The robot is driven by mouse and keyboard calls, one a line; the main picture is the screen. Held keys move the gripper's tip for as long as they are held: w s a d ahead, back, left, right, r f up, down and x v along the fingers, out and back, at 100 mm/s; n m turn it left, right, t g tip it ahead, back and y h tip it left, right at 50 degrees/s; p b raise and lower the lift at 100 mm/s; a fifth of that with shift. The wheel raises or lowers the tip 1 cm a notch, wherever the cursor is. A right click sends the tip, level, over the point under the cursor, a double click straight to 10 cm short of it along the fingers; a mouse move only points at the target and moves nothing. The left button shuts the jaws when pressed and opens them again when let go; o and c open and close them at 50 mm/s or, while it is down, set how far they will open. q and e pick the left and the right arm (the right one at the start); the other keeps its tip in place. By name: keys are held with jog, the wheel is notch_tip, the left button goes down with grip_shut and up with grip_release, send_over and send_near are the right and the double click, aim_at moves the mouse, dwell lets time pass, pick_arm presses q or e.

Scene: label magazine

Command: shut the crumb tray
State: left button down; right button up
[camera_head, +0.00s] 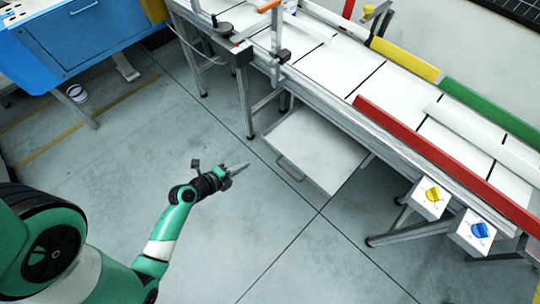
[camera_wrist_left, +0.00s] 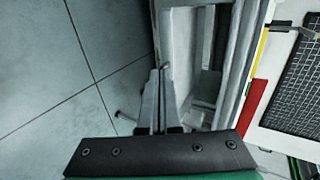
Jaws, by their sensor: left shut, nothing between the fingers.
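The crumb tray (camera_head: 318,148) is a flat pale grey tray that sticks out from under the conveyor table, pulled out toward the open floor. A thin bar handle (camera_head: 290,168) is on its front edge. My left gripper (camera_head: 246,167) is shut and empty, a short way left of the tray's front and apart from it in the head view. In the left wrist view, the shut fingers (camera_wrist_left: 160,72) point toward a pale panel (camera_wrist_left: 178,50) that looks like the tray. Whether they touch it there I cannot tell. My right gripper is in neither view.
The conveyor table (camera_head: 340,95) runs above the tray, with a red rail (camera_head: 440,160) along its near edge. Boxes with a yellow knob (camera_head: 433,194) and a blue knob (camera_head: 480,230) hang at the right. A blue cabinet (camera_head: 80,35) stands upper left. The floor between is clear.

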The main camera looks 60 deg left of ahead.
pick_arm(q)
jog(key=b, duration=0.3)
send_near(273, 146)
notch_tip(273, 146, down, 3)
jog(key=w, duration=0.3)
jog(key=w+a, duration=0.1)
jog(key=shift+w+f, duration=0.2)
jog(key=shift+w, duration=0.15)
jog(key=shift+w+a, duration=0.2)
jog(key=shift+w, duration=0.15)
